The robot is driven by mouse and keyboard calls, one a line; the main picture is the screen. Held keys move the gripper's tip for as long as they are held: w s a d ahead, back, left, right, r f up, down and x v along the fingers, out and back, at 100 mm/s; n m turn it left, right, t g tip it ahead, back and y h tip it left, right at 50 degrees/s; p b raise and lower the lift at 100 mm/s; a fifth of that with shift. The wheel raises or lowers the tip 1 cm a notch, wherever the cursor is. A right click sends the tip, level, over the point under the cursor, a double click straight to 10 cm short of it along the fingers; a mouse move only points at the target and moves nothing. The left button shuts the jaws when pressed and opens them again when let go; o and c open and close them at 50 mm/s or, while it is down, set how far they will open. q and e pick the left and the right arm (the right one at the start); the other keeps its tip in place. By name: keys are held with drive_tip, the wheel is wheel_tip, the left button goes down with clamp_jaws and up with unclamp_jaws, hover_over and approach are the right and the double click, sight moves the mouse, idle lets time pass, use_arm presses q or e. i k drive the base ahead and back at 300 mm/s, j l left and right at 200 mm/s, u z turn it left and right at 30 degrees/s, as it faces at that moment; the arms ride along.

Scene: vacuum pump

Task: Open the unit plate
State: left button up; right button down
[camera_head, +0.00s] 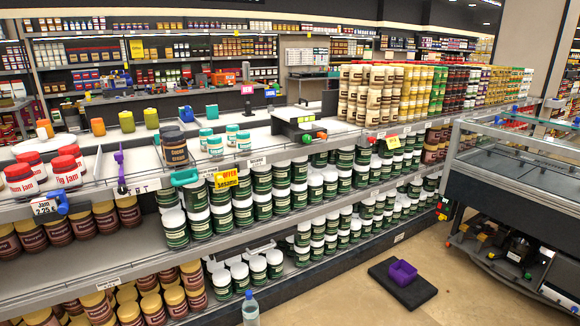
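Neither of my grippers is in view. Nothing in view is labelled as the unit plate, and I cannot tell which part it is. A metal-and-glass display unit (520,165) stands at the right, cut off by the picture edge. Its lower part is open at the front, and dark machinery (513,249) sits inside on a low base. A flat black plate (417,292) lies on the floor left of this unit. A small purple open-topped object (403,272) rests on that plate.
A long shelf rack (300,173) with green, brown and gold jars runs along the left and middle. A clear bottle (250,309) stands at the bottom edge. The tan floor (350,300) is clear around the black plate.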

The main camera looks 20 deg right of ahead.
sight(517, 254)
drive_tip(key=i+l+z, duration=0.15)
drive_tip(key=i+z, duration=1.05)
drive_tip(key=i+j+z, duration=0.25)
drive_tip(key=z, duration=0.15)
drive_tip(key=i+l+z, duration=0.2)
drive_tip(key=i+z, duration=0.2)
drive_tip(key=i, duration=0.3)
drive_tip(key=i+z, duration=0.35)
drive_tip(key=i, duration=0.3)
drive_tip(key=i+j+z, duration=0.25)
drive_tip(key=i+z, duration=0.15)
drive_tip(key=i, duration=0.3)
drive_tip(key=i+z, duration=0.2)
drive_tip(key=i, duration=1.55)
